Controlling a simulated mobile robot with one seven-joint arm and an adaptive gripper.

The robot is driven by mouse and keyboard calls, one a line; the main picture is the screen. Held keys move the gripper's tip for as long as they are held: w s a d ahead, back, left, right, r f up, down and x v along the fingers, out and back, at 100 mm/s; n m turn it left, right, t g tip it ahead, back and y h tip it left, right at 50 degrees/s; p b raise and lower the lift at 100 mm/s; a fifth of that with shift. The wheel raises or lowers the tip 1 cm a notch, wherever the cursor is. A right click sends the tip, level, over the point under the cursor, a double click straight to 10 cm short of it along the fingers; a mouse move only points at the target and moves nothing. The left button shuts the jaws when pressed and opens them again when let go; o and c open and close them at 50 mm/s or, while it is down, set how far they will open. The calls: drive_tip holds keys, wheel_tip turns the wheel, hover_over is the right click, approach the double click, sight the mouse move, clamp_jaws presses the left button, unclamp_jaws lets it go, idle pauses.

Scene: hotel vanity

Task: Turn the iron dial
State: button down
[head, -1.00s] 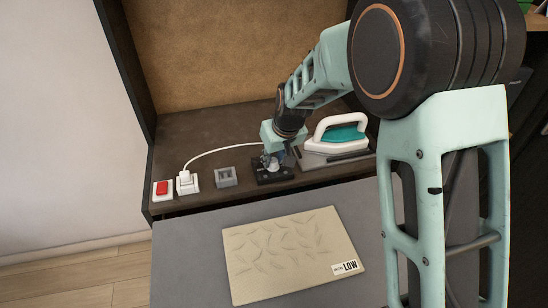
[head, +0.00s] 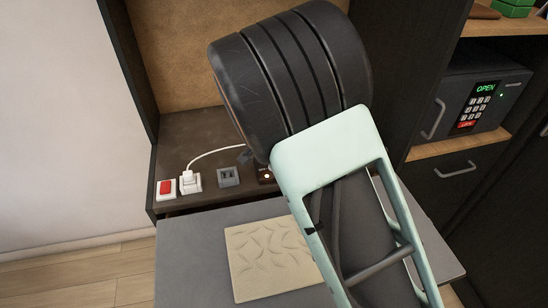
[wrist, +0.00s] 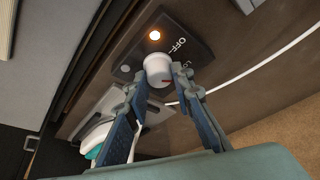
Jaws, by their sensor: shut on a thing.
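The white iron dial (wrist: 158,68) with a red mark sits on a dark panel (wrist: 188,38) in the wrist view. The panel bears the word OFF and part of another label, and an orange lamp (wrist: 154,35) on it is lit. My gripper (wrist: 156,77) has one blue finger on each side of the dial and is shut on it. In the head view my arm hides the gripper and the dial; only the panel's left edge (head: 265,175) shows. The white and teal iron (wrist: 96,142) lies beside the panel in the wrist view.
In the head view, a red switch (head: 166,188), a plugged socket (head: 189,181) with a white cord and a grey socket (head: 229,177) line the shelf. A beige patterned board (head: 262,262) lies on the grey surface in front. A safe (head: 478,100) reading OPEN stands at right.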

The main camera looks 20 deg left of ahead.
drive_tip(key=shift+s+f+m, duration=0.1)
drive_tip(key=shift+m, duration=0.2)
drive_tip(key=c, duration=1.7)
unclamp_jaws()
drive_tip(key=v, duration=1.2)
drive_tip(key=shift+a, duration=0.1)
